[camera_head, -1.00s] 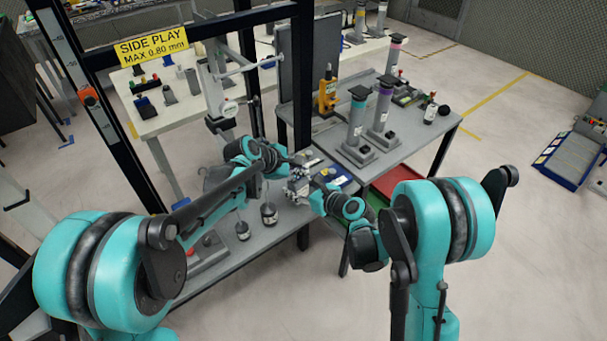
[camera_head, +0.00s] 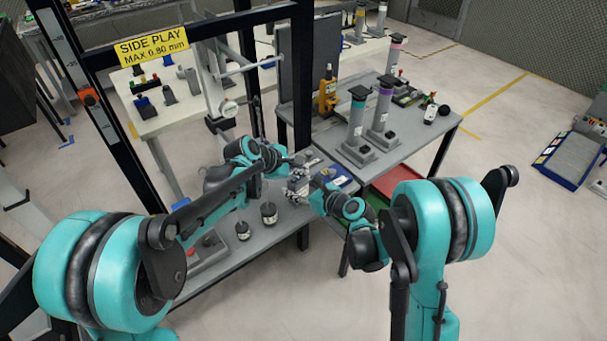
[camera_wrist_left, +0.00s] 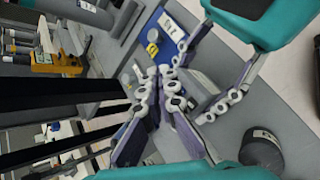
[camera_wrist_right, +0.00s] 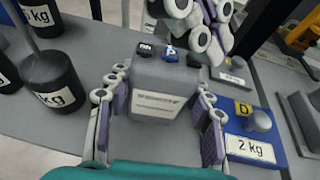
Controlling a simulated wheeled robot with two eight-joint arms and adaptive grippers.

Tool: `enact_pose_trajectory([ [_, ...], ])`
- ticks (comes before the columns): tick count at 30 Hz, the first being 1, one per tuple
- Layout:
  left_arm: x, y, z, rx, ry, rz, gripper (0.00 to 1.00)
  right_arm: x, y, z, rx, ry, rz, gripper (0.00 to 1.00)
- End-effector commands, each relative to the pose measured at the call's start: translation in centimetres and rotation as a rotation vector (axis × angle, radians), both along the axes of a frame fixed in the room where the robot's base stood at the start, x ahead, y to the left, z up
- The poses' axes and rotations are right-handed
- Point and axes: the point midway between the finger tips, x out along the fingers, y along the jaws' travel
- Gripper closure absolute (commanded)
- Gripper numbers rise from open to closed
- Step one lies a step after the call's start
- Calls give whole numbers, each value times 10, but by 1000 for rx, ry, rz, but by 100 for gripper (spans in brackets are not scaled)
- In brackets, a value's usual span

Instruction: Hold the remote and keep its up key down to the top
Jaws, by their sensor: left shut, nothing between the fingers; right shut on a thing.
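The remote (camera_wrist_right: 155,88) is a grey box with keys at its far end, upright between the fingers of my right gripper (camera_wrist_right: 163,102), which is shut on it. The keys show in the right wrist view: a black one marked DN (camera_wrist_right: 146,49) and a blue one (camera_wrist_right: 170,54), which seems to be the up key. My left gripper (camera_wrist_right: 205,30) is shut and empty, its fingertips just above and behind the blue key. I cannot tell whether they touch it. In the left wrist view the shut left fingers (camera_wrist_left: 165,85) partly hide the remote (camera_wrist_left: 200,88).
A blue 2 kg weight (camera_wrist_right: 252,135) lies right of the remote, and dark round weights (camera_wrist_right: 50,82) stand left. A black-framed test stand (camera_head: 136,135) with a yellow SIDE PLAY sign (camera_head: 152,46) rises at left. A grey side table (camera_head: 400,150) holds tall cylinders.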

Motion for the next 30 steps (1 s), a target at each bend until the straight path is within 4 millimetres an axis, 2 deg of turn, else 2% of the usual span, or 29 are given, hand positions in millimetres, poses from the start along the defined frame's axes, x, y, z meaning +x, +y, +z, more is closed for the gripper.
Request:
enact_pose_trajectory([
  [20,0,0,1,0,0,0,100,0,0,0,0,0,0,82],
  [30,0,0,14,0,0,0,100,0,0,0,0,0,0,82],
])
